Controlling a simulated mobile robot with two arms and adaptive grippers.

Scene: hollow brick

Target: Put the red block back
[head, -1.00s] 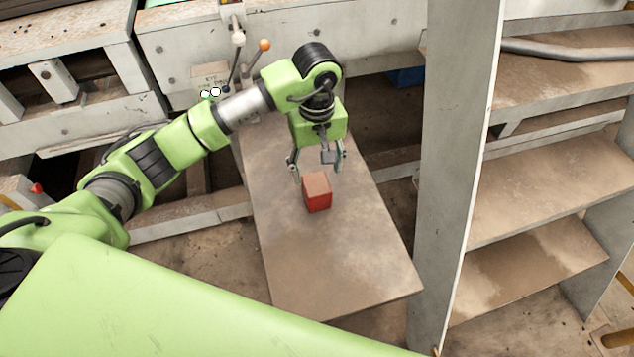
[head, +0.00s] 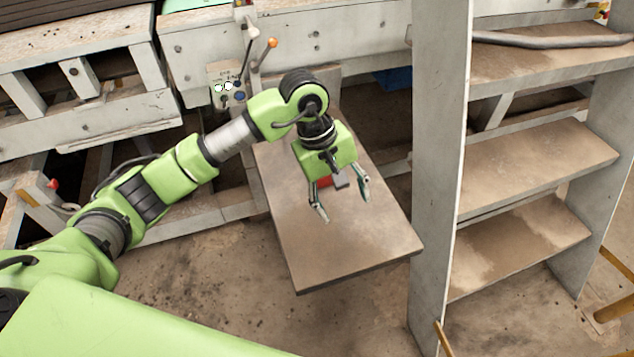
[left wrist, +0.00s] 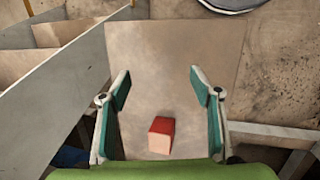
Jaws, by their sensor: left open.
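The red block (head: 325,181) lies on the brown board (head: 345,250) in the head view, mostly hidden behind my left gripper (head: 344,208). My left gripper is open and empty, with its fingers spread above the board. In the left wrist view, the red block (left wrist: 161,136) shows whole on the board (left wrist: 175,45). There it appears low in the picture, between the two fingers of my left gripper (left wrist: 160,82), with a gap on each side. My right gripper is in neither view.
A shelf rack (head: 535,170) with a tall grey side panel (head: 436,170) stands to the right of the board. Behind the board is a grey machine bench (head: 335,40) with levers. The near part of the board is bare.

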